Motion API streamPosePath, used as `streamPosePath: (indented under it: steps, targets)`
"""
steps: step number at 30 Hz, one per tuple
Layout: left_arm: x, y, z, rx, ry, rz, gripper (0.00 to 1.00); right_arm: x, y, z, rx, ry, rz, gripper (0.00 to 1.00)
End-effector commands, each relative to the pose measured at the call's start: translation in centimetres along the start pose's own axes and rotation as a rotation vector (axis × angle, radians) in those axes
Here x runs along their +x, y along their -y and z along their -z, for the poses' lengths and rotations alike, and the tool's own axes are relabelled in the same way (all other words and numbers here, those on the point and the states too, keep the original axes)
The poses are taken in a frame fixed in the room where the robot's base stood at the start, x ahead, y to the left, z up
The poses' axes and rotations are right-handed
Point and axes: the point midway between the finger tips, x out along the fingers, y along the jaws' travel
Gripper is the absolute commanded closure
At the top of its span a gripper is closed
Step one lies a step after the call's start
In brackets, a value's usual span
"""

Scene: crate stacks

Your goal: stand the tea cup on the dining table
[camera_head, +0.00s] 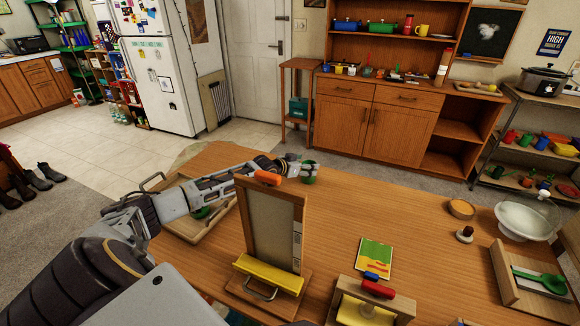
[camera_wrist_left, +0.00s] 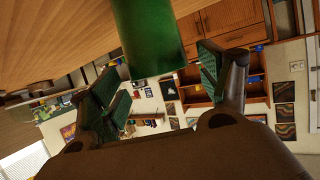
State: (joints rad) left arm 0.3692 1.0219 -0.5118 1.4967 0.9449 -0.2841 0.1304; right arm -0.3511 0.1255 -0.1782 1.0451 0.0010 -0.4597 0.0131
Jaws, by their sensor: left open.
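The green tea cup (camera_head: 310,174) is at the far edge of the wooden dining table (camera_head: 370,200), just right of my left gripper (camera_head: 295,164). In the left wrist view the cup (camera_wrist_left: 148,40) looks large and plain green, cut off by the top edge, so its base is hidden there. My left gripper is open, with its fingers on either side of the cup in that view and a gap visible to them. The cup appears upright beside the table surface; I cannot tell whether the fingers touch it. My right gripper is not in view.
A tall board stand (camera_head: 272,230) with a yellow front rises close to my left forearm. A tray (camera_head: 190,228) lies under that arm. The table's middle right is clear.

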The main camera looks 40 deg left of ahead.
Motion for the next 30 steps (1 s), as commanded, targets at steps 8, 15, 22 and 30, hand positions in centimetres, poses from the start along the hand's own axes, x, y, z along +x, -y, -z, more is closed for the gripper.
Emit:
streamPosePath:
  steps: [8, 15, 22, 30]
  targets:
    - [-1.8, 0.1, -0.1, 0.000, 0.001, 0.001, 0.23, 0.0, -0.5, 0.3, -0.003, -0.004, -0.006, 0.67]
    - [-3.2, 0.0, 0.0, 0.001, 0.001, -0.001, 0.23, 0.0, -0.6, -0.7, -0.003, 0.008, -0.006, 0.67]
    - [-4.4, 0.0, 0.0, 0.000, 0.001, 0.000, 0.23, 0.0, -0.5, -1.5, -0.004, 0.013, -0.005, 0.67]
    - [-5.7, 0.1, -0.1, 0.000, 0.001, 0.001, 0.23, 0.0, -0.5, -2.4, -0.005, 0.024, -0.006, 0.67]
